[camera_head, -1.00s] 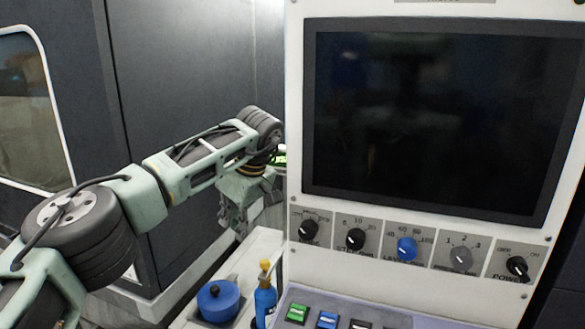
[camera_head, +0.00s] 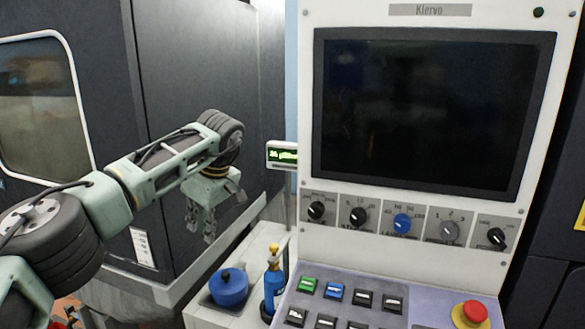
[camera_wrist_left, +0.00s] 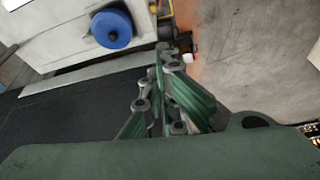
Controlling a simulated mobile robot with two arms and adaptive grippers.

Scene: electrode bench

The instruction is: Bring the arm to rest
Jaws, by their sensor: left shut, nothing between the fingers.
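My left arm (camera_head: 165,165) comes in from the left in the head view, and its gripper (camera_head: 209,238) hangs down at the arm's end. The gripper is in front of the dark machine cabinet, to the left of and above the blue lidded pot. In the left wrist view the gripper's fingers (camera_wrist_left: 168,62) are close together with nothing between them. The fingers touch nothing that I can see. My right gripper is in neither view.
A control panel with a dark screen (camera_head: 420,110), knobs, buttons and a red emergency button (camera_head: 470,313) stands at right. A blue pot (camera_head: 229,287) and a blue bottle (camera_head: 273,281) stand on the white bench (camera_head: 258,240). A small green display (camera_head: 282,155) stands behind.

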